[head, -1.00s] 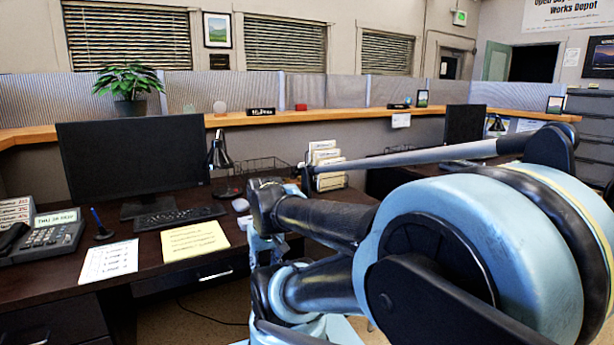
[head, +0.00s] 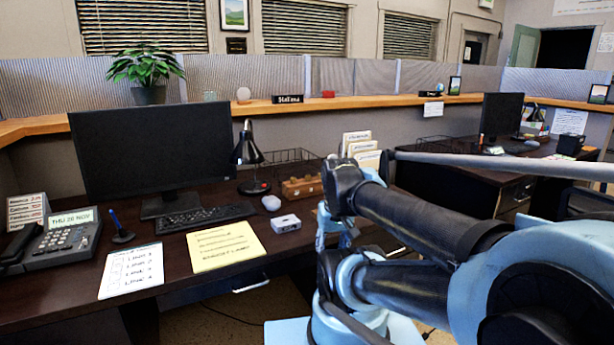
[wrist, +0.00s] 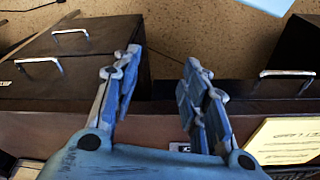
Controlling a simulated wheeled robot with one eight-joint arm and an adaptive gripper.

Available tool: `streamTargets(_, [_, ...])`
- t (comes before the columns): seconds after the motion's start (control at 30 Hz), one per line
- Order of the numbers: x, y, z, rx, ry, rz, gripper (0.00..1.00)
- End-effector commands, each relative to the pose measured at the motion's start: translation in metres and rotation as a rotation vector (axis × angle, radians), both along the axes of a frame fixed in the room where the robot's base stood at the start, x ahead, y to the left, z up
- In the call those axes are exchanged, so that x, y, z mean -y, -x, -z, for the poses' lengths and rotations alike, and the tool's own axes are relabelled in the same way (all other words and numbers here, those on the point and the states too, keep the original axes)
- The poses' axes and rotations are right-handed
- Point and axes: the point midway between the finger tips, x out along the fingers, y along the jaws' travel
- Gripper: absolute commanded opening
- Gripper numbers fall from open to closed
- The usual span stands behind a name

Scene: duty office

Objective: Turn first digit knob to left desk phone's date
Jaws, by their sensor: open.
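The left desk phone (head: 58,240) sits at the left end of the near desk. Its lit display (head: 72,217) reads "THU 26 NOV". A brown block with small round parts on top (head: 302,188) stands near the desk's back right; it may carry the digit knobs, but no digits are readable. A small white box (head: 285,223) lies in front of it. My gripper (wrist: 163,64) is open and empty in the wrist view, its two blue fingers apart above the desk's front edge and drawers. In the head view my gripper is mostly hidden by my arm.
A black monitor (head: 155,152), keyboard (head: 205,217), lamp (head: 249,160) and mouse (head: 271,203) stand on the desk. A yellow sheet (head: 225,246) and a white list (head: 131,271) lie near its front edge. A second desk with a monitor (head: 501,117) is at right.

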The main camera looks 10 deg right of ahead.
Motion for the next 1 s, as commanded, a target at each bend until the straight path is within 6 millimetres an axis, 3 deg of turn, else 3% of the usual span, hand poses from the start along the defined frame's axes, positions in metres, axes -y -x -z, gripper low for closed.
streamTargets(0.17, [0.005,-0.028,-0.037,-0.014,0.007,-0.032,0.40])
streamTargets(0.37, [0.005,-0.077,-0.092,-0.039,0.018,-0.099,0.40])
streamTargets(0.7, [0.004,-0.174,-0.168,-0.084,0.033,-0.218,0.40])
streamTargets(1.0, [0.003,-0.268,-0.213,-0.123,0.043,-0.323,0.40])
